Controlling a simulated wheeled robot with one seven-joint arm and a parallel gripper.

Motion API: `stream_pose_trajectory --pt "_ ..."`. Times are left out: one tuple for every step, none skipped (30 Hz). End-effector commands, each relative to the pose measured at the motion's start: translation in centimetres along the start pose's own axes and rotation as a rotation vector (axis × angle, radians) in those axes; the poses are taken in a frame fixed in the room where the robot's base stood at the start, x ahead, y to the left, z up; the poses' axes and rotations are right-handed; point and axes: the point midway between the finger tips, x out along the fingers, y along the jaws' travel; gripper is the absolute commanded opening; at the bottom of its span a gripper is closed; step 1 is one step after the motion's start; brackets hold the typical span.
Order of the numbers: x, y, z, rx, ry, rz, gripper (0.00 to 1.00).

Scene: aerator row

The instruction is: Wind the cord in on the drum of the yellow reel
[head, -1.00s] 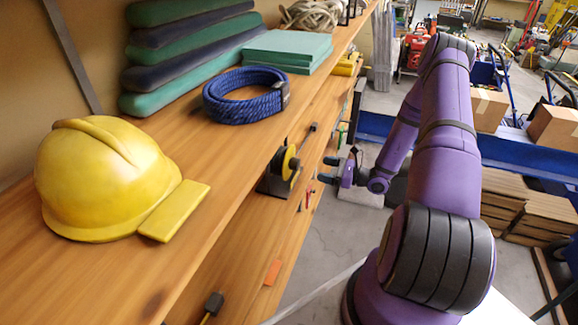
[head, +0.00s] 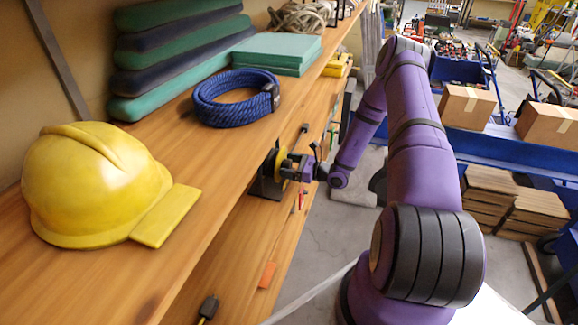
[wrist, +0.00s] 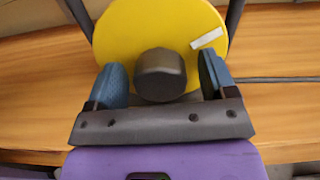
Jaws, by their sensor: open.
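The yellow reel (head: 281,164) sits on the lower shelf, partly hidden under the upper shelf's edge and behind my gripper in the head view. In the wrist view its yellow disc (wrist: 125,28) faces me, with a dark round knob (wrist: 160,75) and a pale strip (wrist: 206,39) on it. My gripper (wrist: 163,82) is open, with one blue-grey fingertip on each side of the knob and a gap on both sides. In the head view my gripper (head: 292,169) is right at the reel. A dark cord (wrist: 272,79) runs off to the right.
The upper shelf holds a yellow hard hat (head: 90,180), a coil of blue rope (head: 235,100) and green boards (head: 280,50). An orange tag (head: 267,274) is on the lower shelf's edge.

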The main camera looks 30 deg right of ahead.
Motion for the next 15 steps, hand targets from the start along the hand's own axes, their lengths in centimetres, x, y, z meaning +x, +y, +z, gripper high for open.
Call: stream_pose_trajectory --pt "0.08 0.01 -0.01 0.000 0.000 0.000 0.77" --pt "0.10 0.01 -0.01 0.000 0.000 0.000 0.77" --pt "0.10 0.01 -0.01 0.000 0.000 0.000 0.77" --pt "0.09 0.01 -0.01 0.000 0.000 0.000 0.77" --pt "0.09 0.01 -0.01 0.000 0.000 0.000 0.77" --pt "0.09 0.01 0.00 0.000 0.000 0.000 0.77" --pt "0.08 0.01 0.00 0.000 0.000 0.000 0.77" --pt "0.08 0.01 0.00 0.000 0.000 0.000 0.73" --pt "0.08 0.01 0.00 0.000 0.000 0.000 0.64" --pt "0.07 0.02 0.00 0.000 0.000 0.000 0.57" --pt "0.07 0.02 0.00 0.000 0.000 0.000 0.50" --pt "0.07 0.02 0.00 0.000 0.000 0.000 0.41" --pt "0.07 0.02 0.00 0.000 0.000 0.000 0.34" --pt "0.06 0.01 0.00 0.000 0.000 0.000 0.28" --pt "0.06 0.01 0.00 0.000 0.000 0.000 0.28"
